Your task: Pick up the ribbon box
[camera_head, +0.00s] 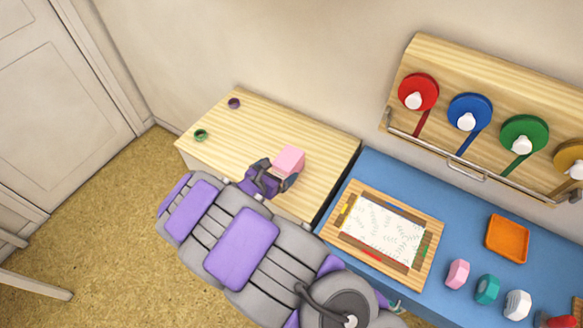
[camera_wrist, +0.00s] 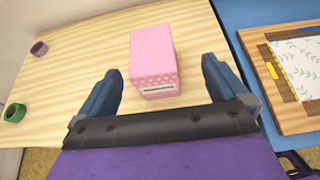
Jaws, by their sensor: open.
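The ribbon box is a pink block-shaped box (camera_head: 289,160) on the pale wooden table (camera_head: 225,150). In the wrist view the pink box (camera_wrist: 153,55) has a dotted front face with a light slot near its bottom. My gripper (camera_head: 273,178) is at the near side of the box in the head view. In the wrist view my gripper (camera_wrist: 160,88) is open, with one finger to the left and one to the right of the box's front end. Gaps show between each finger and the box. The box is not held.
A green ring (camera_head: 201,135) and a purple ring (camera_head: 234,103) lie on the table's left part. To the right, a blue table (camera_head: 375,175) bears a wooden-framed patterned sheet (camera_head: 383,229), an orange tray (camera_head: 507,239) and several coloured blocks. A rack with coloured discs (camera_head: 470,112) stands behind.

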